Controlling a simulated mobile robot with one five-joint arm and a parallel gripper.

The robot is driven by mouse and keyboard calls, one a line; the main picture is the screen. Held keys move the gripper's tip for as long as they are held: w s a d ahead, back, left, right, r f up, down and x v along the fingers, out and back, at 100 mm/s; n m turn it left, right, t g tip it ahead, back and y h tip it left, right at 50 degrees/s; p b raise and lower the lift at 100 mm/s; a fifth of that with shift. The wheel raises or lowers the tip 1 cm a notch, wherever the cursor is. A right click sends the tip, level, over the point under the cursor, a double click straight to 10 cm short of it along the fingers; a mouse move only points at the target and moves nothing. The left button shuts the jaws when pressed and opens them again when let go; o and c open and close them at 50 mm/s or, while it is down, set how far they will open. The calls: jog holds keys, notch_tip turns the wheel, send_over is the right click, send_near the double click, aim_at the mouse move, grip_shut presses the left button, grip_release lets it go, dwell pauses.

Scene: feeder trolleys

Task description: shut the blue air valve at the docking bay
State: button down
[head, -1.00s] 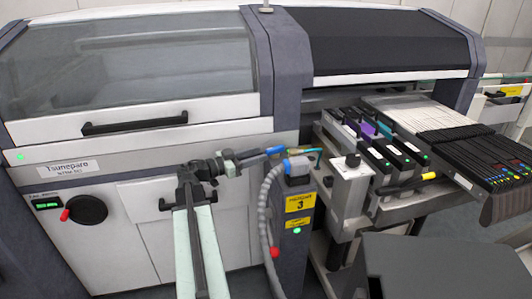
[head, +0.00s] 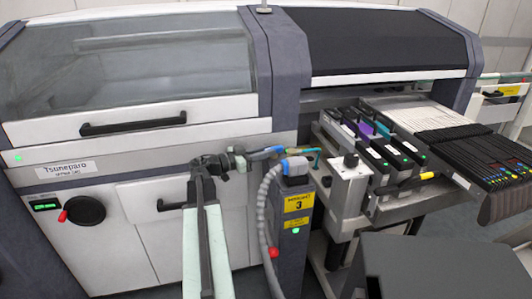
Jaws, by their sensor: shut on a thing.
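The docking bay post (head: 291,225) has a yellow label with a 3 and stands at the middle of the head view. A blue fitting (head: 296,164) with a grey corrugated hose sits on its top. The blue air valve (head: 277,150) shows as a small blue piece just behind and above that fitting. My gripper (head: 258,155) reaches in from the left at the valve's height. It is shut on the valve's handle, as far as this small view shows. The fingertips are partly hidden and the handle's exact angle cannot be told.
The grey hose (head: 266,205) hangs in front of the post's left side. A feeder trolley with several dark feeders (head: 380,140) stands to the right. The machine's white front (head: 150,240) is close behind my arm. A dark box top (head: 430,265) fills the lower right.

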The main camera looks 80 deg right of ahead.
jog(key=shift+w+d+m+g+y, duration=0.15)
jog(key=shift+m+g+y, duration=0.25)
jog(key=shift+m+y, duration=0.15)
jog(key=c, duration=1.3)
grip_release()
jog(key=v, duration=0.7)
jog(key=shift+w+a, duration=0.2)
jog(key=shift+w, duration=0.15)
